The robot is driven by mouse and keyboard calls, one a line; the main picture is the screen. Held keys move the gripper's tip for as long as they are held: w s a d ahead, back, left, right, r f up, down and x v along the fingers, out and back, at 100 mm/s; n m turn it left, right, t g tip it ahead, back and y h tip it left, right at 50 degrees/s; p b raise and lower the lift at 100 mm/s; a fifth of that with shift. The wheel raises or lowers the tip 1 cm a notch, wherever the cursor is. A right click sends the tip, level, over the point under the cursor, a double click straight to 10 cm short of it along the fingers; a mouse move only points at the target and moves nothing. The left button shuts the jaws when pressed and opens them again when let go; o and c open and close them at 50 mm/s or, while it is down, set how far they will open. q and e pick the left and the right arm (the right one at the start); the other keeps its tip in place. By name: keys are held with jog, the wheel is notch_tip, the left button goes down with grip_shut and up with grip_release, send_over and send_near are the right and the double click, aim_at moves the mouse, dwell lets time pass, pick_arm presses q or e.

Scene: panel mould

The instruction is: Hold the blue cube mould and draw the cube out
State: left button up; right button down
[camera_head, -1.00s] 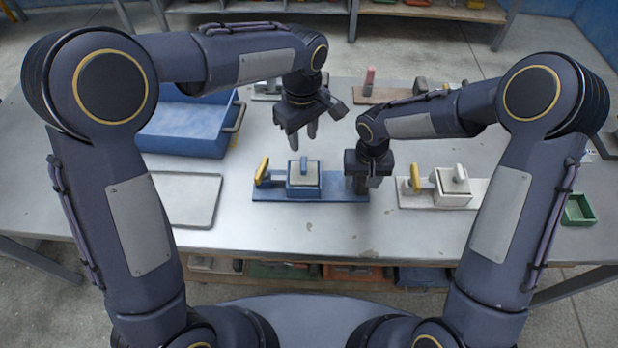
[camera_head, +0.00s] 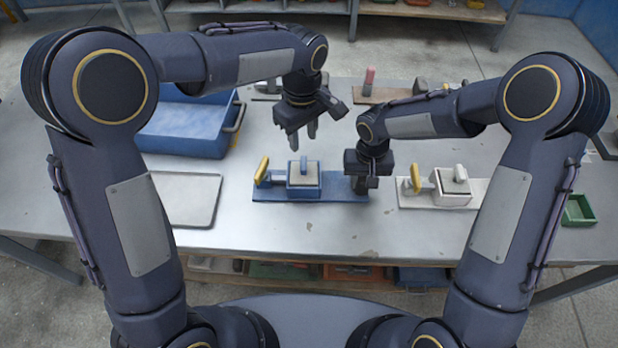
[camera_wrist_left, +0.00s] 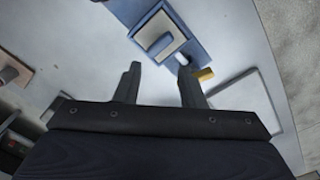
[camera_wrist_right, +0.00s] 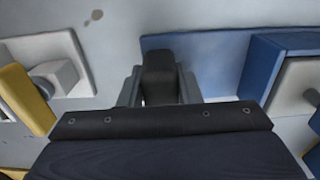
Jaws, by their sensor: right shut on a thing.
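The blue cube mould (camera_head: 303,192) lies on its blue base board (camera_head: 262,193) in the middle of the table. Its box holds a pale grey block (camera_head: 303,172) with a blue handle (camera_head: 304,168) on top. A yellow-handled lever (camera_head: 262,170) stands at the left end. My right gripper (camera_head: 367,186) is at the board's right end, shut on a dark upright grip (camera_wrist_right: 158,75), seen between the fingers in the right wrist view. My left gripper (camera_head: 302,136) is open and empty, above and slightly behind the mould. The left wrist view shows its fingers (camera_wrist_left: 158,85) apart.
A white mould (camera_head: 452,190) stands to the right, close to my right gripper. A blue bin (camera_head: 185,142) and a flat grey tray (camera_head: 186,200) are on the left. A small green tray (camera_head: 579,210) is at the right. The table front is clear.

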aim_at(304, 162)
pick_arm(q)
jog(key=o, duration=0.4)
jog(key=shift+c, duration=0.2)
jog(key=shift+o, duration=1.4)
jog(key=shift+m, duration=0.6)
jog(key=shift+o, duration=0.4)
jog(key=shift+m, duration=0.7)
jog(key=shift+f+m, duration=1.85)
jog(key=shift+m, duration=2.15)
jog(key=shift+f+m, duration=1.9)
jog(key=shift+m, duration=2.1)
jog(key=shift+f+m, duration=1.85)
jog(key=shift+m, duration=2.15)
jog(key=shift+r, duration=0.1)
jog(key=c, duration=0.9)
